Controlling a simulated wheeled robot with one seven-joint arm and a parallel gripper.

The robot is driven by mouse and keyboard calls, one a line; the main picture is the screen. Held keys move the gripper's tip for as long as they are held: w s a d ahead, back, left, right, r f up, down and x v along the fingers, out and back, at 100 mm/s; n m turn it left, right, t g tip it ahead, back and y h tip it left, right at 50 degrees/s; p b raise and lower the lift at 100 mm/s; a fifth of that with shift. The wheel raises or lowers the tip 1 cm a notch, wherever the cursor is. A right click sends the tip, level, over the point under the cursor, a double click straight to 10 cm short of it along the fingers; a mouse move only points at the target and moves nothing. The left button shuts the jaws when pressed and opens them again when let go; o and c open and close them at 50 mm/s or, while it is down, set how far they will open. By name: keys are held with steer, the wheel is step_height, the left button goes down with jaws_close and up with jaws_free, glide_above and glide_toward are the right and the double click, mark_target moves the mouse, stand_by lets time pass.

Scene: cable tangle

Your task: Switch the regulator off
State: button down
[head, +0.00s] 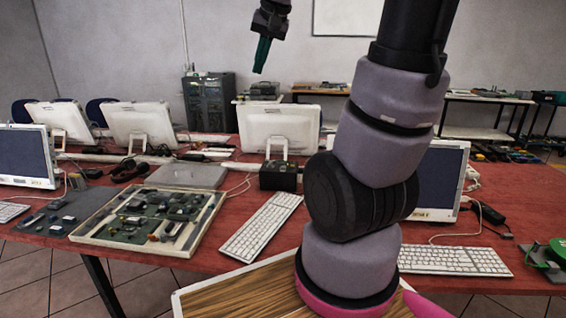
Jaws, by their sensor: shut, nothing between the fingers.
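My gripper (261,58) hangs in the air near the top of the head view, left of my arm. Its teal fingers point down and are shut, with nothing held. A small dark box (278,177) stands on the red table behind the white keyboard, below and apart from my gripper. It may be the regulator, but no label is readable. Its switch and the state of the switch cannot be made out. My arm covers part of the table to the right of the box.
The red table (385,249) carries white monitors (279,128), a keyboard (261,227), a framed board with electronic parts (84,234) and a closed grey laptop (187,174). A dark cabinet (211,103) stands behind. Cables lie between things. The air around my gripper is clear.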

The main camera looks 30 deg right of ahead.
steer(key=w+d+f, duration=0.4)
steer(key=w, duration=0.5)
steer(key=m+g+h, duration=0.2)
steer(key=g+h, duration=0.1)
steer(key=g, duration=0.1)
glide_above(283, 167)
steer(key=s, duration=0.1)
steer(key=s+a+x, duration=0.2)
steer(key=x, duration=1)
steer(key=s+a+f+x, duration=0.1)
steer(key=s+a+x, duration=0.1)
steer(key=x, duration=1.1)
steer(key=shift+a+f, duration=0.3)
steer(key=x, duration=0.8)
steer(key=a+x, duration=0.1)
steer(key=x, duration=0.3)
steer(key=shift+s+f, duration=0.3)
steer(key=shift+f, duration=0.7)
steer(key=shift+s, duration=0.1)
